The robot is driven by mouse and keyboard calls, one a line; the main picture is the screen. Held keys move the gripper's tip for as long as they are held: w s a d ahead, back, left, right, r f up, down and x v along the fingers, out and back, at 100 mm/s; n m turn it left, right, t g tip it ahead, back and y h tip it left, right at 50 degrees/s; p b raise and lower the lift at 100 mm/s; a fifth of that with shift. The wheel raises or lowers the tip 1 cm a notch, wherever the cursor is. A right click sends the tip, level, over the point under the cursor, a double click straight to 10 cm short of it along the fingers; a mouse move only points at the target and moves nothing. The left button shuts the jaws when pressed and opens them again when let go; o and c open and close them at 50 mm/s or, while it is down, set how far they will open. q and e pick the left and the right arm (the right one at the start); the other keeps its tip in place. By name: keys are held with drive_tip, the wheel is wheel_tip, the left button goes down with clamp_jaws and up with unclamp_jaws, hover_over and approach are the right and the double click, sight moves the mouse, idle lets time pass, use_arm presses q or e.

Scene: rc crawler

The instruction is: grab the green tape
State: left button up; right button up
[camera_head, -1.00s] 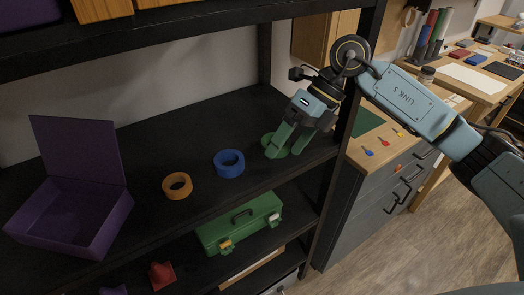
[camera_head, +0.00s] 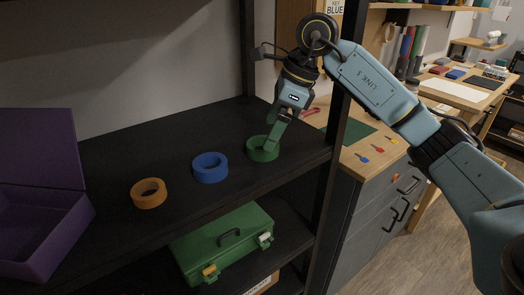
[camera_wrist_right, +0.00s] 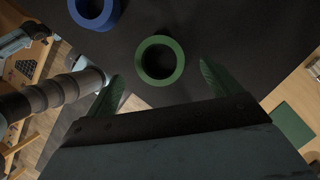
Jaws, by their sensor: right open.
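The green tape (camera_head: 263,149) lies flat on the black shelf (camera_head: 170,130), at the right end of a row of three rolls. My right gripper (camera_head: 273,142) is above and at the right side of the green tape in the head view. In the right wrist view the green tape (camera_wrist_right: 160,60) shows as a full ring ahead of and between my two spread green fingers (camera_wrist_right: 162,88). The gripper is open and holds nothing. I cannot tell whether a finger touches the roll. My left gripper is not in view.
A blue tape (camera_head: 210,167) and an orange tape (camera_head: 149,193) lie left of the green one. An open purple box (camera_head: 45,235) stands at the far left. A black shelf post (camera_head: 333,150) rises close on the right. A green toolbox (camera_head: 225,240) sits below.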

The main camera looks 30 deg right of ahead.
sight(265, 138)
drive_tip(key=b+x, duration=0.1)
drive_tip(key=x, duration=0.3)
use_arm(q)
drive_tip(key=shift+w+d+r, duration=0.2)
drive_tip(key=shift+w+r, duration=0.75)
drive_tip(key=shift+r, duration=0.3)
use_arm(e)
drive_tip(key=shift+c, duration=0.2)
drive_tip(key=c, duration=1)
drive_tip(key=shift+r, duration=0.1)
drive_tip(key=shift+c, duration=0.2)
